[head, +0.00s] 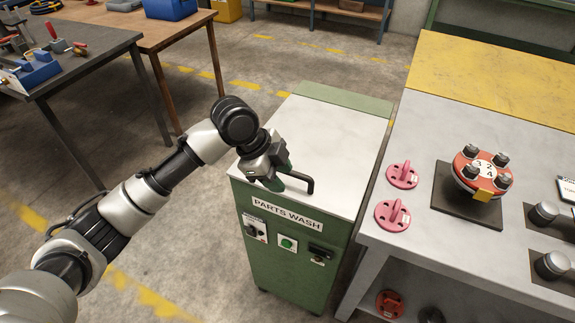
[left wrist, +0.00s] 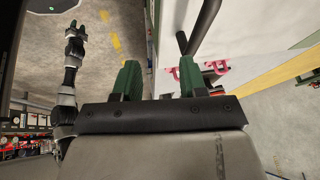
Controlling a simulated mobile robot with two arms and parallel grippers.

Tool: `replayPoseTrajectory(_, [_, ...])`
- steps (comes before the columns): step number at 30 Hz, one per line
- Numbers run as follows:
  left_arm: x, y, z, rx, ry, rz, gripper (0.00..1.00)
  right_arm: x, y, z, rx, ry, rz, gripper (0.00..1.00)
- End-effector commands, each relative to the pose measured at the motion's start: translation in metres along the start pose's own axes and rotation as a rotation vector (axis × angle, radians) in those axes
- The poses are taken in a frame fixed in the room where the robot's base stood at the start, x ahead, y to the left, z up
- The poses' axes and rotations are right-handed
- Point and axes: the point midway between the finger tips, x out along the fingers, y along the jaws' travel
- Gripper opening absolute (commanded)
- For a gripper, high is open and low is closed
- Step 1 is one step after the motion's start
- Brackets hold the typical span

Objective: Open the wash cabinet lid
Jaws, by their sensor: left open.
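The green wash cabinet (head: 297,262) stands in the middle of the head view, labelled PARTS WASH. Its pale lid (head: 335,135) lies flat and shut on top. A black bar handle (head: 309,184) sits at the lid's front edge; a dark bar, seemingly this handle, shows in the left wrist view (left wrist: 205,25). My left gripper (head: 278,168) is open at the handle's left end, over the front of the lid. In the left wrist view, the green fingers (left wrist: 160,82) are apart with nothing held between them. My right gripper (left wrist: 75,33) shows small in that view, its opening unclear.
A grey workbench (head: 365,232) stands close to the cabinet's right, bearing pink brackets (head: 401,175) and a red flanged part (head: 482,172). Tables with tools (head: 100,50) stand at the back left. The floor left of the cabinet is clear apart from my left arm above it.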

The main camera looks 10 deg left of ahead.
Motion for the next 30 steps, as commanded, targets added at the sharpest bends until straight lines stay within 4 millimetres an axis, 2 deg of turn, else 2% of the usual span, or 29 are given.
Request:
replayPoseTrajectory(1, [-0.014, -0.013, 0.002, 0.032, -0.011, 0.0, 0.42, 0.0, 0.0, 0.001, 0.0, -0.002, 0.0, 0.38])
replayPoseTrajectory(6, [-0.051, -0.039, 0.005, 0.115, -0.019, 0.018, 0.42, 0.0, 0.0, 0.001, 0.0, -0.003, 0.0, 0.38])
replayPoseTrajectory(11, [-0.065, -0.047, 0.006, 0.144, -0.017, 0.026, 0.42, 0.0, 0.0, 0.001, 0.0, -0.002, 0.0, 0.38])
replayPoseTrajectory(17, [-0.045, -0.047, 0.006, 0.145, -0.015, 0.029, 0.42, -0.004, 0.0, 0.0, 0.0, -0.001, 0.0, 0.38])
replayPoseTrajectory(24, [0.001, -0.046, 0.007, 0.144, -0.015, 0.029, 0.42, -0.01, 0.001, -0.002, 0.0, 0.002, 0.001, 0.38])
replayPoseTrajectory(30, [0.03, -0.045, 0.007, 0.144, -0.016, 0.027, 0.42, -0.013, 0.001, -0.004, 0.0, 0.003, 0.001, 0.38])
